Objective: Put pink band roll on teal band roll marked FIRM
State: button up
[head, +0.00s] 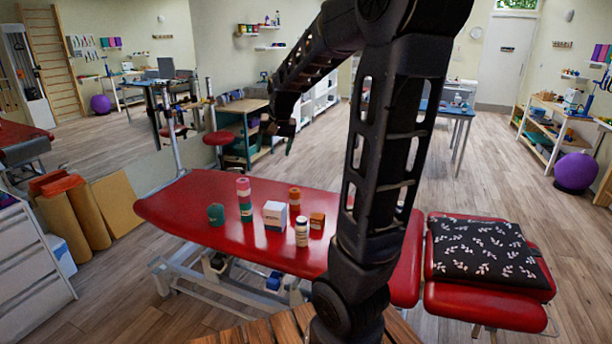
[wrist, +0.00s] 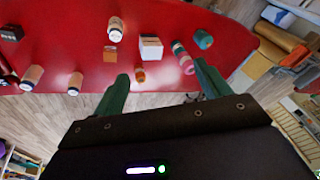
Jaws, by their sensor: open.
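In the wrist view the pink roll (wrist: 187,66) and teal part (wrist: 178,47) show at an angle. A separate teal roll (head: 216,214) stands just left of the stack and also shows in the wrist view (wrist: 203,39). No FIRM marking is readable on either teal roll. My gripper (wrist: 162,70) is open and empty, held above the table; the stack lies beyond its right finger.
The red table (head: 180,205) also holds a white box (head: 275,215), a white-capped bottle (head: 302,232), a red-orange cylinder (head: 294,200) and an orange box (head: 317,220). Several more bottles show in the wrist view. A dark patterned cushion (head: 485,250) lies right. The table's left end is clear.

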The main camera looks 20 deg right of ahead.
jog(key=s+r+n+t+h, duration=0.1)
jog(key=s+n, duration=0.2)
jog(key=s, duration=2.2)
jog(key=shift+s+d, duration=0.15)
jog(key=shift+d, duration=0.25)
